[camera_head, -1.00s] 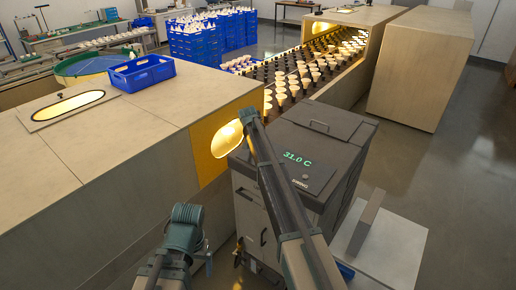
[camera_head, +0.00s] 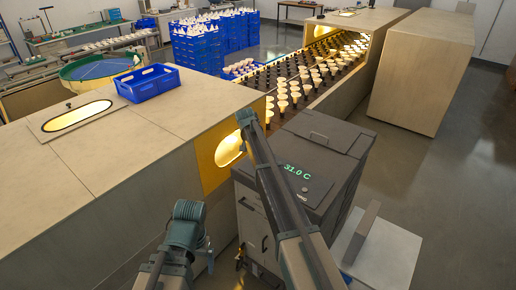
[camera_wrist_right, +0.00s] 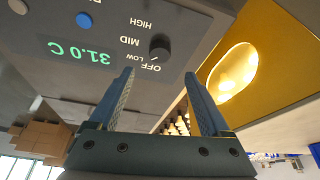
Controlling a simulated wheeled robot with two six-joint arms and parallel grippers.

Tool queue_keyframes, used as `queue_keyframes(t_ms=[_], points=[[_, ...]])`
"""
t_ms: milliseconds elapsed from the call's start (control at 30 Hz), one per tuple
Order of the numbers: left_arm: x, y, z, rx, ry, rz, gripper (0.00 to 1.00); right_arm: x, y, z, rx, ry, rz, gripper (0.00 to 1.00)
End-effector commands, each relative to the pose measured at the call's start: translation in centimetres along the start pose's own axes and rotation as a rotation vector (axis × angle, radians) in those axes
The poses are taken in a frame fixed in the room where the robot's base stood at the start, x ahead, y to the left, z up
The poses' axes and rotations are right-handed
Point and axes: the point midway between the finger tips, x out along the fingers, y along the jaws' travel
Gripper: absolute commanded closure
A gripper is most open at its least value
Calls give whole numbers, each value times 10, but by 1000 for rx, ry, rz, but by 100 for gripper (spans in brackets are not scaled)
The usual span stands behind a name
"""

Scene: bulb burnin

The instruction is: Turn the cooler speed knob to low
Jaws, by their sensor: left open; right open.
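The cooler (camera_head: 325,150) is a dark grey cabinet with a green 31.0 C display on its sloped top. Its black round speed knob (camera_wrist_right: 160,47) shows upside down in the right wrist view, beside the labels OFF, LOW, MID and HIGH. In the head view my right arm hides this gripper and the knob. My left gripper (camera_head: 209,263) hangs low left of the cooler, small and partly hidden.
A blue button (camera_wrist_right: 84,20) and a pale button (camera_wrist_right: 18,6) share the panel. A yellow tunnel end (camera_head: 222,152) with a lit opening stands close beside the cooler. Bulbs fill the conveyor (camera_head: 325,72) behind. Open floor (camera_head: 455,180) lies to the right.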

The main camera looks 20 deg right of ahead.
Motion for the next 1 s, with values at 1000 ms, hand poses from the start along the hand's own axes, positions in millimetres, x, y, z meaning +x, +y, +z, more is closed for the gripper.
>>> queue_keyframes(t_ms=[1000], points=[[-23, -2, 2, -14, -1, 2, 8, -25, 0, 1, 0, 0, 1, 19]])
